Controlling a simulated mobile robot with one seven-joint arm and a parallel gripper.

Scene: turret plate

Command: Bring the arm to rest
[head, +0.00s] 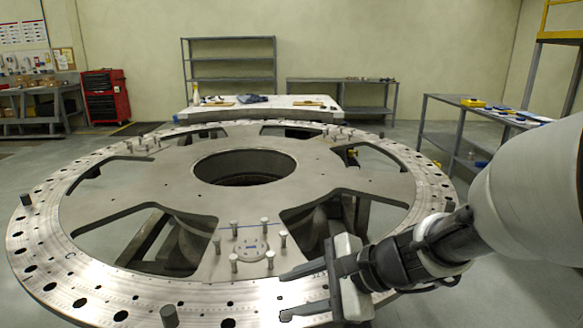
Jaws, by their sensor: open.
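My gripper (300,292) is at the lower right in the head view, at the end of my arm that reaches in from the right edge. Its two fingers point left and stand apart, with nothing between them. It is over the near right rim of the large round metal turret plate (165,290). I cannot tell how high it is above the plate. My gripper hides part of the rim behind it.
Several upright pins (233,262) stand around a small disc (250,249) on the plate, left of my gripper. More posts (169,316) stand on the rim. A white-topped table (270,112) is behind the plate. A grey bench (465,128) stands at the right.

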